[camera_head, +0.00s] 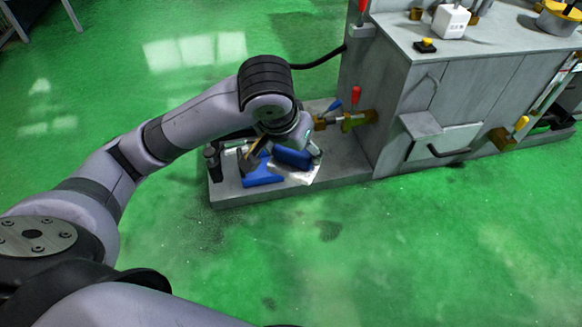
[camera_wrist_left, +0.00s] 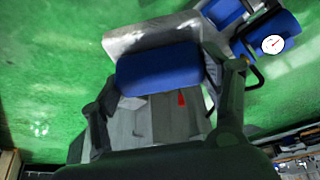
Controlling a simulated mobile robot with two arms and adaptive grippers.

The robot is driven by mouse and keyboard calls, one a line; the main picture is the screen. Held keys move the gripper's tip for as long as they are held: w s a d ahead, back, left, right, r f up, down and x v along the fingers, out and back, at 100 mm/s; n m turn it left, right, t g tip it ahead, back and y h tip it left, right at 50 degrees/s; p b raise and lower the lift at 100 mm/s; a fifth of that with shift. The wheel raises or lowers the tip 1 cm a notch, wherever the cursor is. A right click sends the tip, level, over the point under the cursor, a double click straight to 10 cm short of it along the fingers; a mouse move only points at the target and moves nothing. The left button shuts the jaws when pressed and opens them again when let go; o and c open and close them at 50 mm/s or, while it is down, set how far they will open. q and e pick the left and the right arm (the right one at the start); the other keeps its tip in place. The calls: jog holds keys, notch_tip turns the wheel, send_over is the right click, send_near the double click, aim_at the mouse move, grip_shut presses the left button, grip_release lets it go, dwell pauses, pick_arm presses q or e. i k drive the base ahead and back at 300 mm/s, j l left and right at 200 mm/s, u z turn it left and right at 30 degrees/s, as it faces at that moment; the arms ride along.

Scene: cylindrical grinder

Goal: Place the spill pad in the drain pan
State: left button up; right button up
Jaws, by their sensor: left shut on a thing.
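The spill pad looks to be the blue block (camera_head: 293,157) under my left wrist in the head view. In the left wrist view the blue pad (camera_wrist_left: 158,68) spans the space between the fingers. My left gripper (camera_wrist_left: 165,88) is shut on it. A shiny silver, tray-like surface (camera_head: 302,175), perhaps the drain pan, lies just below the pad on the low grey base. I cannot tell whether pad and tray touch. The wrist and gripper hide part of both. My right gripper is out of view.
The low grey base (camera_head: 345,160) joins the tall grinder body (camera_head: 395,105) on the right. Another blue item (camera_head: 262,174) lies left of the tray. The green floor in front is clear.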

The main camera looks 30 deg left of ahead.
aim_at(261, 171)
jog(key=i+j, duration=0.45)
jog(key=i+j+u, duration=0.1)
jog(key=i+j, duration=0.3)
jog(key=j, duration=0.3)
